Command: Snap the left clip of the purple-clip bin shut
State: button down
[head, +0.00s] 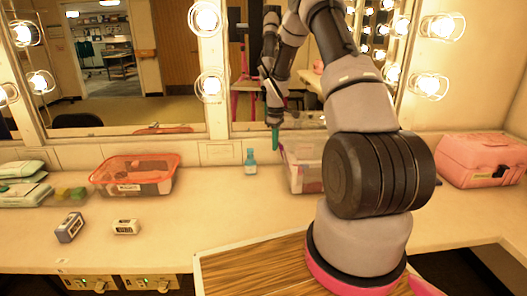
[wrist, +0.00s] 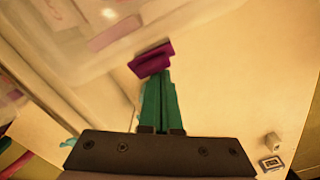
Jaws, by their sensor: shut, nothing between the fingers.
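The clear bin (head: 302,172) stands on the counter against the mirror, partly hidden behind my arm in the head view. Its translucent wall (wrist: 75,60) fills the upper left of the wrist view. A purple clip (wrist: 152,57) shows at the bin's edge there; whether it is snapped down cannot be told. My gripper (wrist: 156,74) has green fingers, shut together and empty, with their tips right at the clip. Contact cannot be judged. In the head view my gripper (head: 275,148) points down at the bin's left end. The clip cannot be made out in that view.
A teal bottle (head: 250,162) stands just left of the bin. Farther left are an orange-rimmed container (head: 135,178) and two small clocks (head: 70,227) (head: 126,227). A pink case (head: 480,160) sits at right. The mirror (head: 120,70) rises behind. The counter's middle is clear.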

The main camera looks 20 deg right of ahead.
jog(key=shift+w+a+r, duration=0.1)
jog(key=shift+a+r, duration=0.1)
jog(key=shift+r, duration=0.75)
jog(key=shift+a+r, duration=0.15)
jog(key=shift+r, duration=0.85)
jog(key=shift+w+a+r, duration=0.1)
jog(key=shift+a+r, duration=0.1)
jog(key=shift+r, duration=0.75)
jog(key=s+a+r+m+t, duration=0.1)
jog(key=s+a+r+m, duration=0.1)
jog(key=s+r, duration=0.45)
jog(key=s+a+r+m+t, duration=0.1)
jog(key=s+a+r+m, duration=0.15)
jog(key=r, duration=0.65)
jog(key=s+a+r+m+t, duration=0.1)
jog(key=s+r+m, duration=0.1)
jog(key=s+r, duration=0.45)
jog(key=s+a+r+m+t+y, duration=0.1)
jog(key=s+a+r+m+t, duration=0.1)
jog(key=s, duration=0.7)
jog(key=s+a+r+m+t+y, duration=0.1)
jog(key=s+a+r+m+t, duration=0.1)
jog(key=s+r, duration=0.4)
jog(key=s+a+m, duration=0.1)
jog(key=s+m, duration=0.1)
jog(key=s, duration=0.2)
jog(key=shift+s+r+m, duration=0.15)
jog(key=shift+r+m, duration=0.15)
jog(key=shift+m, duration=0.05)
